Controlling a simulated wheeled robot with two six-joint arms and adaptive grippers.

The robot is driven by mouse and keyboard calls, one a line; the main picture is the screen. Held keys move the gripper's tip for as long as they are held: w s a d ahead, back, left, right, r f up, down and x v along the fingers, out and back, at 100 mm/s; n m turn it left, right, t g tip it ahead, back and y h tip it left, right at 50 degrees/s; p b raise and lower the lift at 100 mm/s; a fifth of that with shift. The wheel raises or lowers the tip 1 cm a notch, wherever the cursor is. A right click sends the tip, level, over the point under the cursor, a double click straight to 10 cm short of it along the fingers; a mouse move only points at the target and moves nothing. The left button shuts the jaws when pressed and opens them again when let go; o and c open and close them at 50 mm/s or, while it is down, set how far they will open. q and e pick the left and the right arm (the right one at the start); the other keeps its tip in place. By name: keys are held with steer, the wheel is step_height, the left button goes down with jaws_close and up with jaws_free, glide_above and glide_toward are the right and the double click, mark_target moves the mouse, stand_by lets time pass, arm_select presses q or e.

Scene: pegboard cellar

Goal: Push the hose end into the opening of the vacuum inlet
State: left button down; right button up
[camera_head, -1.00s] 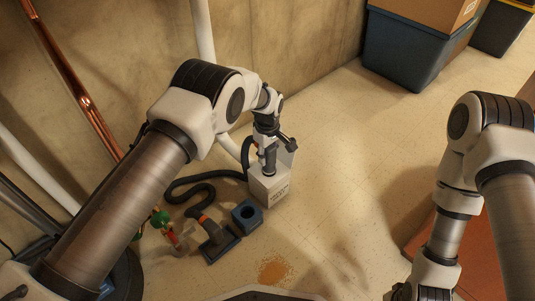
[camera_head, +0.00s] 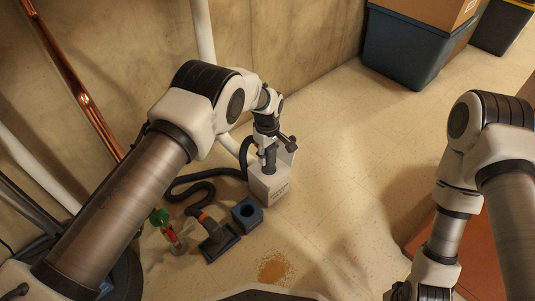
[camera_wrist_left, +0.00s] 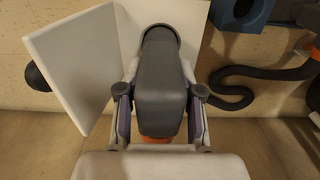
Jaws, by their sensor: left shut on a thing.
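My left gripper (camera_head: 268,149) is shut on the dark grey hose end (camera_wrist_left: 162,88); a finger stands on either side of it in the left wrist view (camera_wrist_left: 160,100). In the wrist view, the hose end's far tip meets the dark round rim of the opening (camera_wrist_left: 174,31). The hose end hides most of the opening, so I cannot tell how deep it sits.
A black hose (camera_head: 192,188) curls over the floor to a floor nozzle (camera_head: 219,240). A blue block with a hole (camera_head: 247,214) stands in front of the inlet. Orange-brown powder (camera_head: 275,268) lies nearby. A concrete wall is behind; open floor lies to the right.

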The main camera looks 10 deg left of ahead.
arm_select(q)
steer(key=shift+f+b, duration=0.5)
steer(key=shift+f, duration=0.35)
stand_by(1.2)
stand_by(0.4)
steer(key=c, duration=0.7)
jaws_free()
steer(key=o, duration=0.5)
steer(key=shift+r, duration=0.15)
steer(key=shift+r+p, duration=2.9)
steer(key=shift+r, duration=0.5)
